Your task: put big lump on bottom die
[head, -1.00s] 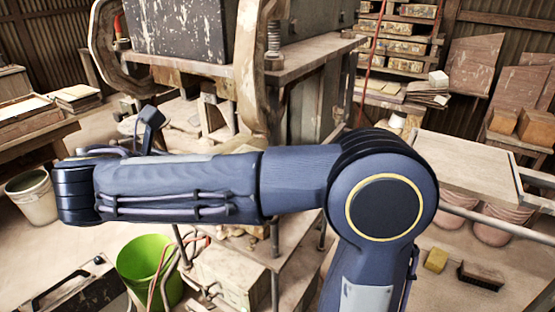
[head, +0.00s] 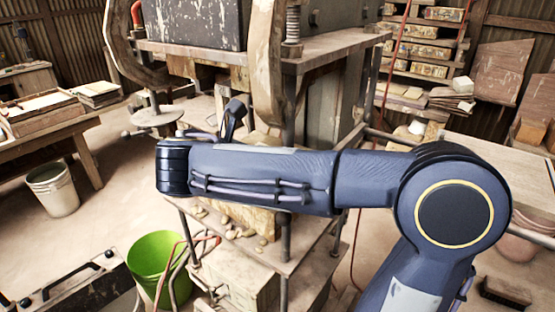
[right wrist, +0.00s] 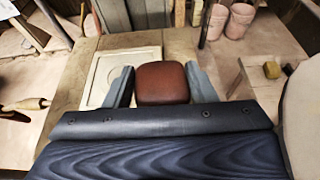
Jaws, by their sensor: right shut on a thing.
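A reddish-brown lump (right wrist: 162,82) with rounded edges sits between the fingers of my right gripper (right wrist: 160,88) in the right wrist view. The gripper is shut on it. A pale square plate with a raised rim and recessed face, which looks like the bottom die (right wrist: 97,78), lies on the tan press table just left of and beyond the lump. The left finger overlaps part of it. I cannot tell the height of the lump above the table. In the head view my right arm crosses the press and hides the gripper, lump and die. My left gripper is not in view.
The press's upper plate (head: 345,48) and curved frame (head: 268,65) stand over the work area. A green bucket (head: 155,262) is at the lower left and a grey bucket (head: 52,188) at far left. A rolling pin (right wrist: 28,104) lies left in the wrist view.

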